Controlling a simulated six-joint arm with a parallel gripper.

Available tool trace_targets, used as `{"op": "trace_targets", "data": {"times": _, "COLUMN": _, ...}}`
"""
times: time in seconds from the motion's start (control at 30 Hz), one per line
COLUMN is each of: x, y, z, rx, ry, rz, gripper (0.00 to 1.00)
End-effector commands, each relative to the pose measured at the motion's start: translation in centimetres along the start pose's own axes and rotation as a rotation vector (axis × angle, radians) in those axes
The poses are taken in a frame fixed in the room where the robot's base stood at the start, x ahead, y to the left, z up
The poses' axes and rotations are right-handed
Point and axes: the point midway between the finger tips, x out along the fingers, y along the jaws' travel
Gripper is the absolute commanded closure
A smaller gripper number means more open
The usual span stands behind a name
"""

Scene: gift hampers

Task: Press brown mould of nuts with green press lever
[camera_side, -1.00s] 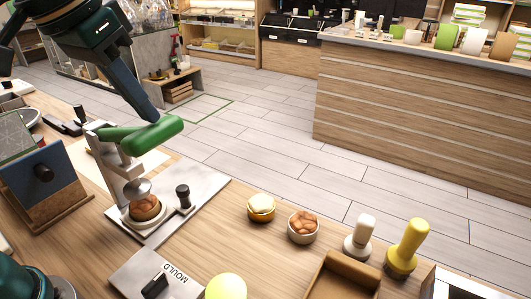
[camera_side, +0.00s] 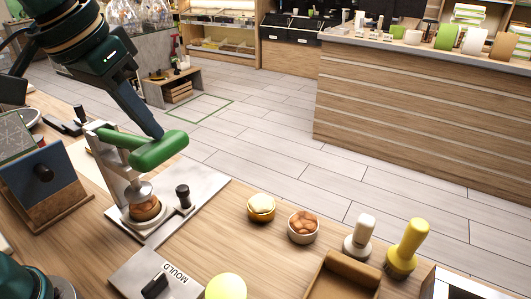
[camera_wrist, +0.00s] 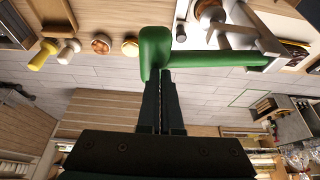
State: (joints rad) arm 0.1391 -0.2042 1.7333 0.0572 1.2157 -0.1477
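The green press lever (camera_side: 158,149) juts out from the top of the metal press (camera_side: 118,165). It also spans the top of the wrist view (camera_wrist: 156,48). My gripper (camera_side: 155,134) has its fingertips touching or just above the lever's free end. In the wrist view my gripper (camera_wrist: 160,76) shows two dark fingers close together, with the lever across their tips. The brown mould of nuts (camera_side: 145,208) sits on the press base (camera_side: 190,190), under the round press plate (camera_side: 139,191). The plate appears to rest on or just above the nuts.
A small black-knobbed post (camera_side: 183,197) stands on the press base. A gold-topped mould (camera_side: 261,207), a bowl of nuts (camera_side: 303,226), a white stamp (camera_side: 359,237) and a yellow brush (camera_side: 406,247) stand to the right. A MOULD plate (camera_side: 160,275) lies in front. A blue-faced box (camera_side: 45,180) stands left.

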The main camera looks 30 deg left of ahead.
Motion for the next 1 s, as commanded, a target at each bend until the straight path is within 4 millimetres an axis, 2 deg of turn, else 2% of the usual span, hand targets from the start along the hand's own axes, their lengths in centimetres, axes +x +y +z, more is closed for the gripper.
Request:
{"op": "trace_targets", "data": {"times": 0.37, "x": 0.2, "y": 0.0, "z": 0.1, "rx": 0.0, "ry": -0.003, "rz": -0.002, "gripper": 1.0}}
{"op": "trace_targets", "data": {"times": 1.0, "x": 2.4, "y": 0.0, "z": 1.1, "rx": 0.0, "ry": -0.003, "rz": -0.002, "gripper": 1.0}}
